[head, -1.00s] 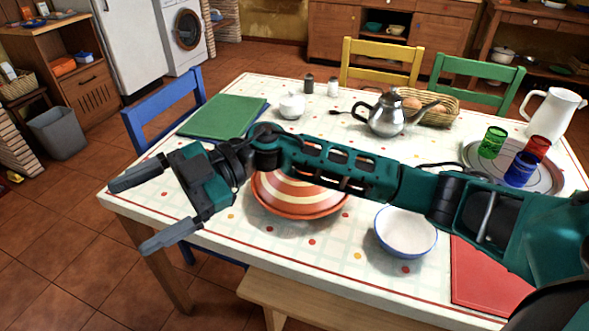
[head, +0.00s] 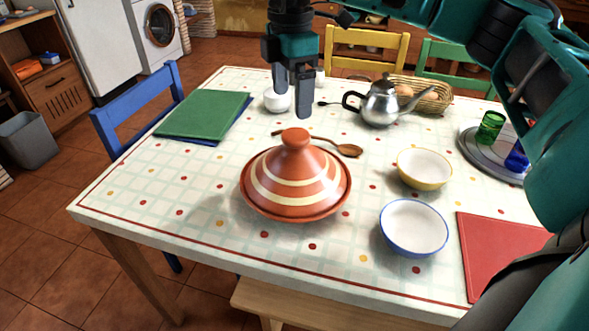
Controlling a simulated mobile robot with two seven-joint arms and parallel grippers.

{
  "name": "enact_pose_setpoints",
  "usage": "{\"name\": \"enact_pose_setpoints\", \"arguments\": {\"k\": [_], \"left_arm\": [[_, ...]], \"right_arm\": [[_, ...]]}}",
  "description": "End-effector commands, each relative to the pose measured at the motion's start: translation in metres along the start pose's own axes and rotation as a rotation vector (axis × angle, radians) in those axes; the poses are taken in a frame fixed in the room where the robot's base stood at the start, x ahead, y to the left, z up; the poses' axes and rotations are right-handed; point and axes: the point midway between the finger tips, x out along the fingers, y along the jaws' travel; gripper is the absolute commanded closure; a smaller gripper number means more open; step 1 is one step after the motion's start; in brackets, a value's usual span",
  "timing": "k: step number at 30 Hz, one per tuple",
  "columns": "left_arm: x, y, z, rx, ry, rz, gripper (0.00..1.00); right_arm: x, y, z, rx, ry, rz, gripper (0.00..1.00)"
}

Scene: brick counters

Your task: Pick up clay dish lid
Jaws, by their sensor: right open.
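The clay dish lid (head: 292,178) is a terracotta cone with cream stripes and a round knob on top. It sits on its shallow clay base, whose rim shows around the lid's lower edge, near the middle of the table in the head view. My right gripper (head: 291,101) points down, open and empty, with its fingertips just above the lid's knob in the picture. The fingers do not appear to touch the knob; the exact gap is hard to tell. My left gripper is not in view.
A wooden spoon (head: 347,150) lies behind the lid. A yellow bowl (head: 425,168) and a blue-rimmed bowl (head: 413,228) stand to its right. A white sugar pot (head: 277,101) and a metal teapot (head: 381,105) are farther back. The table's front left is clear.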

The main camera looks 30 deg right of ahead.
Motion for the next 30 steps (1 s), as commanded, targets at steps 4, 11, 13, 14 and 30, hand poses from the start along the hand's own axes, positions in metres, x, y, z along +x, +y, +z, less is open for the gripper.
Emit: {"name": "enact_pose_setpoints", "arguments": {"k": [4,11,13,14,30], "left_arm": [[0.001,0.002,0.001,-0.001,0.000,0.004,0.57],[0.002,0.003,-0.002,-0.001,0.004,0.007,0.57],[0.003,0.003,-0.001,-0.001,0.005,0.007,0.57],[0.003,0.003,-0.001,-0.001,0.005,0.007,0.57],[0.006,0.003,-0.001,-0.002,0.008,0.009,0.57]], "right_arm": [[0.029,-0.001,0.000,-0.001,0.001,-0.003,0.11],[0.048,-0.001,0.000,-0.003,0.002,0.000,0.11],[0.055,-0.002,0.002,-0.003,0.002,-0.001,0.11],[0.059,-0.002,0.003,-0.002,0.002,-0.002,0.11],[0.098,-0.004,0.007,-0.003,0.004,0.000,0.11]]}}
